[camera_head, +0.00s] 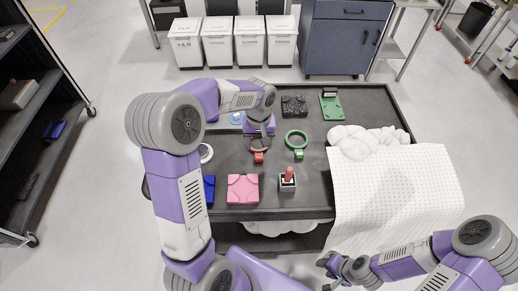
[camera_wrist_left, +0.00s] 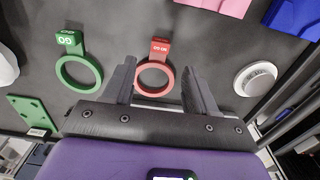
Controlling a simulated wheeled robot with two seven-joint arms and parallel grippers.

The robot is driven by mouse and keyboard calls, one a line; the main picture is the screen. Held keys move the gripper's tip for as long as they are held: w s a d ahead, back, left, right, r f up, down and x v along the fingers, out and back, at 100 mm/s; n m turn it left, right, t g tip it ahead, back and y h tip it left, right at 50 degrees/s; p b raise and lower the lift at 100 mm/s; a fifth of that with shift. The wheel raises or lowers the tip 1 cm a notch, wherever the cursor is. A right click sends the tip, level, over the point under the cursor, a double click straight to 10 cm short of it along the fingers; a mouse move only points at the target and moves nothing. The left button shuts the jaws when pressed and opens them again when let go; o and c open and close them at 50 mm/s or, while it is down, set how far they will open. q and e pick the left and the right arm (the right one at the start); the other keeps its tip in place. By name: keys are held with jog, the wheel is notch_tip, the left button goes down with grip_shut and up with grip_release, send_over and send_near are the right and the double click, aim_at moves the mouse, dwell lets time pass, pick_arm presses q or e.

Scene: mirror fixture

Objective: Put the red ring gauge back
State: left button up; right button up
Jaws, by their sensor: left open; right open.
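The red ring gauge (camera_head: 258,157) lies on the dark cart top, with its handle toward the front edge. In the left wrist view the red ring gauge (camera_wrist_left: 160,48) shows its ring between my fingers, with a gap on each side. My left gripper (camera_head: 261,140) is open above the ring; its fingers also show in the left wrist view (camera_wrist_left: 157,78). A green ring gauge (camera_head: 298,154) lies just to the right, outside my fingers. My right gripper (camera_head: 334,268) is open and empty in front of the cart at the lower right.
A pink block (camera_head: 243,189), a blue block (camera_head: 209,187) and a small box with a red knob (camera_head: 287,181) stand near the cart's front edge. A dark block (camera_head: 293,105) and a green plate (camera_head: 331,106) are behind. White cloth (camera_head: 390,190) covers the right side.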

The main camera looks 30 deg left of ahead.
pick_arm(q)
jog(key=shift+r+p, duration=0.3)
jog(key=shift+r, duration=1.9)
jog(key=shift+r, duration=0.1)
